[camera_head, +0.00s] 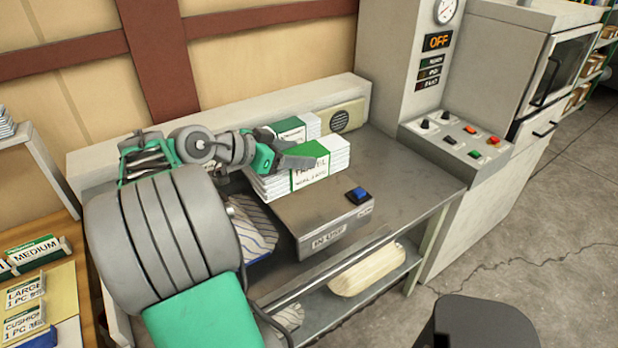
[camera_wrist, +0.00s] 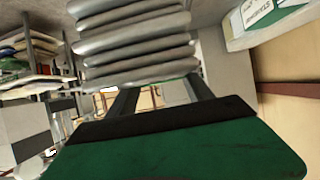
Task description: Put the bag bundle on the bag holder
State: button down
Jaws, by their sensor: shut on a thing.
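A white bag bundle (camera_head: 337,160) with a green printed band lies at the back of the grey machine top. My gripper (camera_head: 298,160) reaches it from the left, its grey fingers shut at the bundle's upper left edge. They hide part of it, and I cannot tell whether the bundle is lifted. A second white and green bundle (camera_head: 311,124) is just behind. A grey metal box (camera_head: 310,215) marked IN USE stands in front of the bundle; I cannot tell whether it is the bag holder. In the wrist view my fingers (camera_wrist: 160,92) show, but their grip is unclear.
A blue button (camera_head: 358,194) sits on the box. A control panel (camera_head: 455,137) with several buttons stands at right. A cream pillow (camera_head: 368,270) lies on the lower shelf. Labelled packs (camera_head: 25,292) are at left. The bench's right part is clear.

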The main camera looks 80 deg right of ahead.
jog(key=p, duration=0.1)
send_over(309, 193)
notch_tip(309, 193, down, 6)
jog(key=shift+a+r, duration=0.1)
jog(key=shift+a, duration=0.05)
jog(key=f, duration=0.1)
jog(key=f+p, duration=0.1)
jog(key=f, duration=0.1)
jog(key=shift+d, duration=0.2)
jog(key=shift+f, duration=0.3)
jog(key=shift+f, duration=0.1)
jog(key=shift+f, duration=0.15)
jog(key=shift+c, duration=2)
grip_release()
jog(key=shift+a, duration=0.1)
